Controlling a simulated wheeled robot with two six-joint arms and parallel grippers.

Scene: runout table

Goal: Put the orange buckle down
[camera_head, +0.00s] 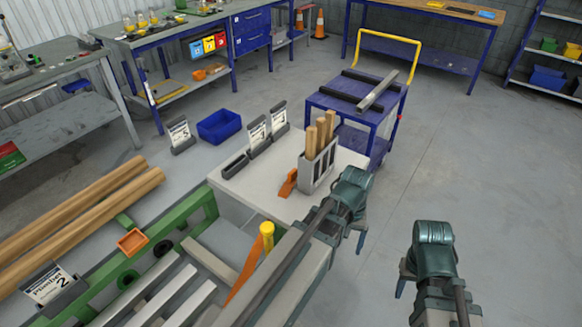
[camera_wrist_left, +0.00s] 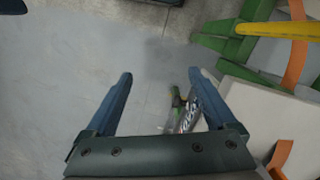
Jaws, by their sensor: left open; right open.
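A small orange piece, which looks like the orange buckle (camera_head: 288,183), lies on the pale table top beside the grey holder. An orange piece also shows at the lower right of the left wrist view (camera_wrist_left: 281,157), on the pale surface. My left gripper (camera_wrist_left: 160,75) is open and empty above the grey floor, just off the table's edge. It is apart from the orange piece. In the head view its arm crosses in front of the table's near right corner. My right gripper (camera_head: 401,284) is open and empty over the floor at the right; its fingers are partly hidden.
A grey holder (camera_head: 319,170) with several wooden handles stands on the pale table (camera_head: 237,189). An orange strap (camera_head: 243,275) hangs by a yellow post (camera_head: 267,234). A green frame (camera_head: 189,230) is at the left. A blue cart (camera_head: 347,104) stands behind; floor at right is clear.

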